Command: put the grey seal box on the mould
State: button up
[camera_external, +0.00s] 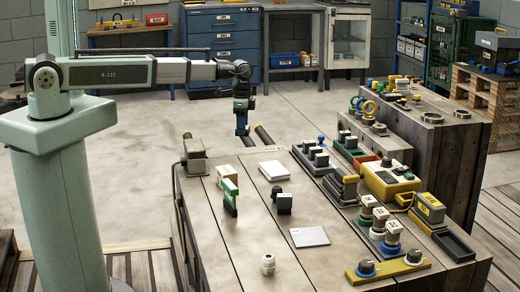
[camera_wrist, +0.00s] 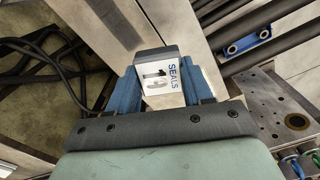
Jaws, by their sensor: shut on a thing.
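My gripper (camera_external: 242,130) hangs in the air just beyond the far edge of the front bench, pointing down. In the wrist view my gripper (camera_wrist: 150,88) has its two blue fingers shut on the grey seal box (camera_wrist: 160,82). The box has a white face marked SEALS and a number, and a darker grey side. In the external view the box is too small and covered by the fingers to make out. A metal plate with holes and a brass ring (camera_wrist: 262,118) lies at the right of the wrist view; I cannot tell whether it is the mould.
The front bench (camera_external: 235,255) carries a green-and-white block (camera_external: 229,196), a black clamp-like piece (camera_external: 283,202), a white pad (camera_external: 273,170) and a grey plate (camera_external: 309,236). A brown-grey block (camera_external: 194,157) stands at its far left corner. Fittings crowd its right side. Dark cables (camera_wrist: 40,60) lie below.

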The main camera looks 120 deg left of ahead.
jog(key=shift+f, duration=3.85)
jog(key=shift+f, duration=0.1)
jog(key=o, duration=1)
jog(key=shift+o, duration=0.2)
notch_tip(320, 180, up, 12)
jog(key=shift+r, duration=0.1)
